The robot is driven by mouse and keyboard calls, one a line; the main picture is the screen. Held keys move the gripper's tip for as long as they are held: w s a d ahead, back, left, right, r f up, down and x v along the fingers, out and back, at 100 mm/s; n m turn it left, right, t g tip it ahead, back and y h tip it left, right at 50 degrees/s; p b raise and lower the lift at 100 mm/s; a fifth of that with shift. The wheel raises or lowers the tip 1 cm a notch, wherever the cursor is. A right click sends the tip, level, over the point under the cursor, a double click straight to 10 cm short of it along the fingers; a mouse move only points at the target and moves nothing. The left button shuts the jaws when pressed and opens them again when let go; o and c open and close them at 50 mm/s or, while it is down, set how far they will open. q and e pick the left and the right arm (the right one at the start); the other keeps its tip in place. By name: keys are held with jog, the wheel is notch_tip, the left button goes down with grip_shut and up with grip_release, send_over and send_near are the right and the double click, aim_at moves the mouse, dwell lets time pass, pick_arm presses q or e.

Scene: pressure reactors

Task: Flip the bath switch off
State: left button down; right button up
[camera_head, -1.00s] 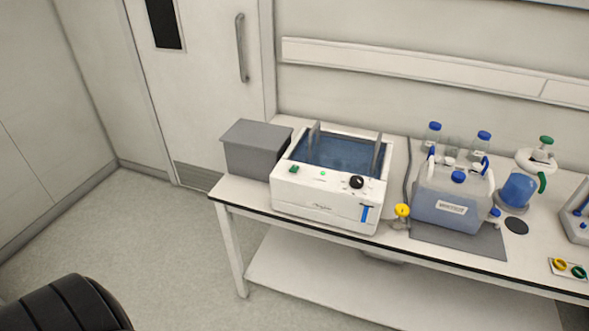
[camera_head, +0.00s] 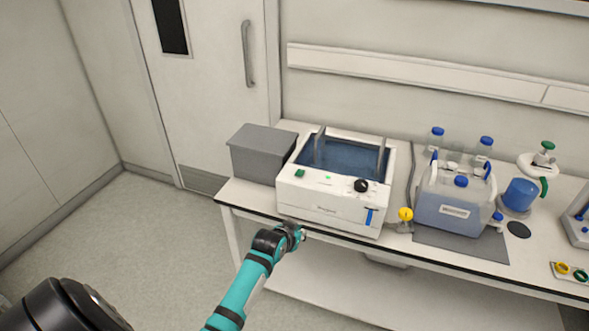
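The bath (camera_head: 322,205) is a white box with an open blue water basin, standing on the bench. Its switch (camera_head: 299,173), a small green rocker, is on the left of the sloped front panel. A small green light (camera_head: 327,178) glows to the right of the switch, and a black knob (camera_head: 361,185) is farther right. My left gripper (camera_head: 297,232), at the end of a teal arm, is in front of the bath's lower front, below the switch in the picture and apart from it. It is too small to tell its opening. My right gripper is out of view.
A grey box (camera_head: 262,153) stands directly left of the bath. A yellow-capped valve (camera_head: 405,214) and a blue-liquid container (camera_head: 447,206) stand to its right. The bench's front edge (camera_head: 250,208) lies near my arm. The floor at left is clear.

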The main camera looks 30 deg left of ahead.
pick_arm(q)
jog(key=a+r+t, duration=0.1)
jog(key=a+r, duration=0.1)
jog(key=r, duration=0.9)
jog(key=w+a+r+n+t+y, duration=0.1)
jog(key=a+r+t, duration=0.1)
jog(key=r, duration=0.9)
jog(key=shift+a+r, duration=0.2)
jog(key=shift+a, duration=0.4)
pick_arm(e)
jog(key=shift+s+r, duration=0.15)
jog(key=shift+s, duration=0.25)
pick_arm(q)
jog(key=shift+w, duration=0.1)
jog(key=p, duration=0.2)
send_over(300, 173)
jog(key=s, duration=0.3)
jog(key=f, duration=0.3)
jog(key=shift+w+d+f, duration=0.1)
jog(key=shift+w+f, duration=0.1)
notch_tip(300, 173, down, 3)
jog(key=shift+w+f+p, duration=0.1)
jog(key=shift+f+p, duration=0.05)
jog(key=shift+p, duration=0.2)
jog(key=shift+f, duration=0.55)
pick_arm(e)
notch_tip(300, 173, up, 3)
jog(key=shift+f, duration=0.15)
